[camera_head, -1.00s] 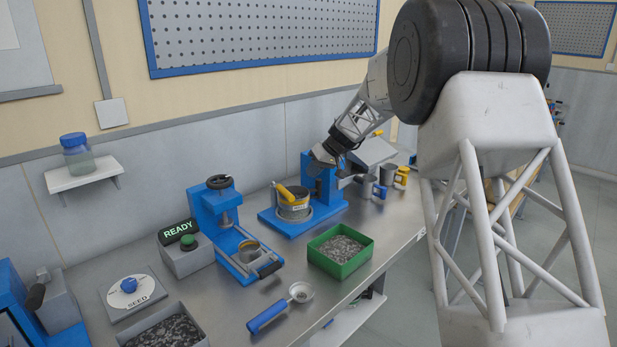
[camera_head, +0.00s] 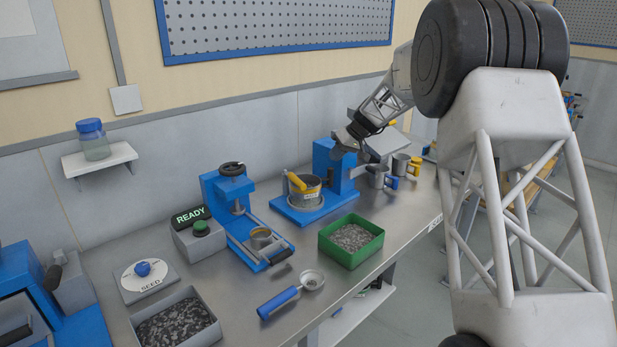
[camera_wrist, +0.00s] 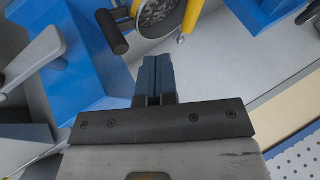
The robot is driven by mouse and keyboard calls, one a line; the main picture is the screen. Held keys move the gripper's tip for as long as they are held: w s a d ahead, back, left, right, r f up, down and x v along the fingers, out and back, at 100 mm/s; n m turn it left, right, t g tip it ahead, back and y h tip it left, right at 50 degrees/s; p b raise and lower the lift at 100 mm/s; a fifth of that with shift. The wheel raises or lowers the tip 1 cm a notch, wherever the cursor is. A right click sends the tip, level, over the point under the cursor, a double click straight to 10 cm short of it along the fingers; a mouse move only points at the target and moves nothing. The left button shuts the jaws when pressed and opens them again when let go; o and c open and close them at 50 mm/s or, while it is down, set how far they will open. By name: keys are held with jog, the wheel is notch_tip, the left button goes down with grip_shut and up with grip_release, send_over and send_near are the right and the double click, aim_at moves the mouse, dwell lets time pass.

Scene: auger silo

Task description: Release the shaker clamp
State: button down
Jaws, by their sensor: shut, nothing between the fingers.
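The shaker is the blue stand (camera_head: 324,158) on the bench, with a round pot (camera_head: 306,198) on its base. A yellow lever (camera_head: 296,182) lies across the pot; I take it as the clamp. In the wrist view the yellow lever (camera_wrist: 191,16) and the pot (camera_wrist: 158,22) of grey grains are cut off by the top edge. A black knob (camera_wrist: 112,30) sits left of the pot. My gripper (camera_head: 345,146) is at the top of the blue stand, apart from the lever. In the wrist view its dark fingers (camera_wrist: 158,75) are together and empty.
A green tray (camera_head: 352,238) of grains stands in front of the shaker, with a blue-handled scoop (camera_head: 290,294) nearby. A blue press (camera_head: 236,205) and READY box (camera_head: 198,235) stand left. Mugs (camera_head: 385,177) stand right. Bare bench lies between.

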aim_at(293, 178)
jog(key=shift+a+f, duration=0.1)
jog(key=shift+f, duration=0.05)
jog(key=x, duration=1)
jog(key=shift+s+a, duration=0.65)
jog(key=shift+a, duration=0.3)
jog(key=shift+s+a, duration=0.4)
jog(key=shift+a, duration=0.3)
jog(key=shift+s+a, duration=0.1)
jog(key=shift+s, duration=0.05)
